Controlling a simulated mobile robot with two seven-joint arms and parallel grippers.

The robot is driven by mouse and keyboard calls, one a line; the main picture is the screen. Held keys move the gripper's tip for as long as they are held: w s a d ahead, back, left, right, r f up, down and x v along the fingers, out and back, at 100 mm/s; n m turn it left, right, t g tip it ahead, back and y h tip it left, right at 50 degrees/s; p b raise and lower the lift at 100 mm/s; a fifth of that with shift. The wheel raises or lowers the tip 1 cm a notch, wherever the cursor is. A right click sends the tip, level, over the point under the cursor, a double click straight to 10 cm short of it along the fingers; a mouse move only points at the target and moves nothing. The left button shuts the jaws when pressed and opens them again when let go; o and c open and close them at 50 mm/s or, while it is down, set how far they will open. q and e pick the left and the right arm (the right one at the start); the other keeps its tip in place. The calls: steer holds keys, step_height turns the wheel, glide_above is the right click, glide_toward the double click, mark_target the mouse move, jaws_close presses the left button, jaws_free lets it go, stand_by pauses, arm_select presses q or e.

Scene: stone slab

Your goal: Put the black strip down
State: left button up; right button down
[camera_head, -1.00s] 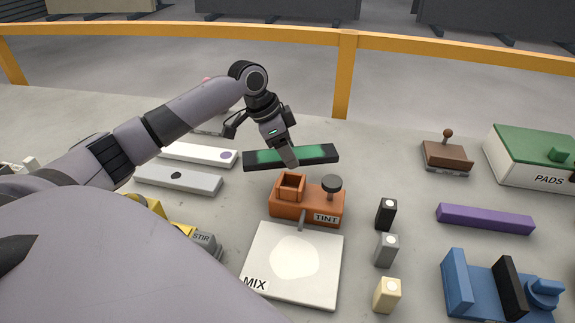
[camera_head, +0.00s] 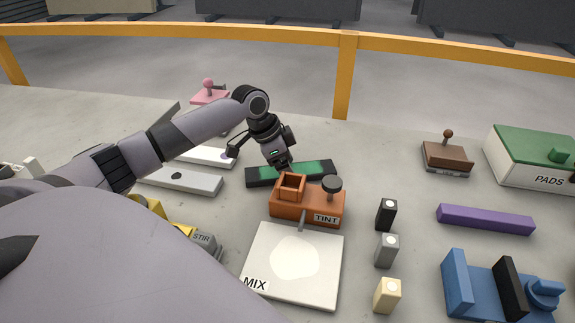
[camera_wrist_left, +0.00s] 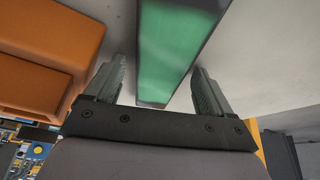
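The black strip (camera_head: 318,172) with a green top face lies flat, apparently on the stone slab, behind the orange TINT block. My left gripper (camera_head: 285,168) is right over it, pointing down. In the left wrist view the strip (camera_wrist_left: 172,50) runs between the two fingers (camera_wrist_left: 157,75), with a gap showing beside the left finger, so the gripper looks open around it. Contact at the right finger is hard to judge. My right gripper is not in view.
The orange TINT block (camera_head: 290,208) stands just in front of the strip, with the white MIX plate (camera_head: 265,245) before it. White and grey bars (camera_head: 200,182) lie left. A purple bar (camera_head: 485,219) lies right. Slab right of the strip is clear.

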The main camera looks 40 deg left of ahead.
arm_select(q)
steer(key=v, duration=1.2)
steer(key=shift+r, duration=0.2)
steer(key=shift+f, duration=0.1)
